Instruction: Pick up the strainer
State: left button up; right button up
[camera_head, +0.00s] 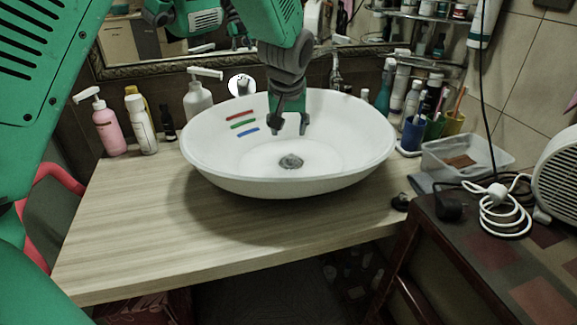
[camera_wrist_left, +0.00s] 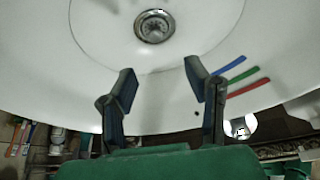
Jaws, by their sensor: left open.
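The strainer (camera_head: 291,161) is a small round grey metal piece at the bottom of the white oval basin (camera_head: 215,150). In the left wrist view, the strainer (camera_wrist_left: 154,26) lies near the top edge, beyond the fingertips. My left gripper (camera_head: 290,124) is over the basin, fingers pointing down. It appears above the strainer and apart from it. In the left wrist view, my left gripper (camera_wrist_left: 161,76) has its two dark fingers spread, with only white basin between them. My right gripper is not in view.
Red, green and blue strips (camera_head: 243,125) mark the basin's inner wall. A pink bottle (camera_head: 108,130) and other bottles stand left of the basin. Cups with brushes (camera_head: 412,134) and a clear tray (camera_head: 467,155) are on the right. The wooden counter (camera_head: 150,220) is clear in front.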

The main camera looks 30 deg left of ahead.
pick_arm(q)
send_over(293, 156)
jog(key=s, duration=0.2)
jog(key=f, duration=0.4)
jog(key=shift+w+d+f, duration=0.2)
jog(key=shift+d+f, duration=0.15)
jog(key=shift+d, duration=0.05)
jog(key=shift+w+d+f, duration=0.15)
jog(key=shift+d+f, duration=0.1)
jog(key=shift+d, duration=0.3)
jog(key=shift+f+b, duration=0.3)
jog(key=a+f, duration=0.1)
jog(key=f, duration=0.1)
jog(key=w+a+f, duration=0.1)
jog(key=a+f, duration=0.1)
jog(key=shift+w+a+f, duration=0.15)
jog(key=shift+w+f, duration=0.05)
jog(key=shift+f, duration=0.15)
jog(key=shift+a, duration=0.1)
jog(key=shift+s+d, duration=0.1)
jog(key=shift+d, duration=0.3)
jog(key=shift+d+r, duration=0.2)
jog(key=shift+d, duration=0.3)
grip_shut()
jog(key=shift+a, duration=0.1)
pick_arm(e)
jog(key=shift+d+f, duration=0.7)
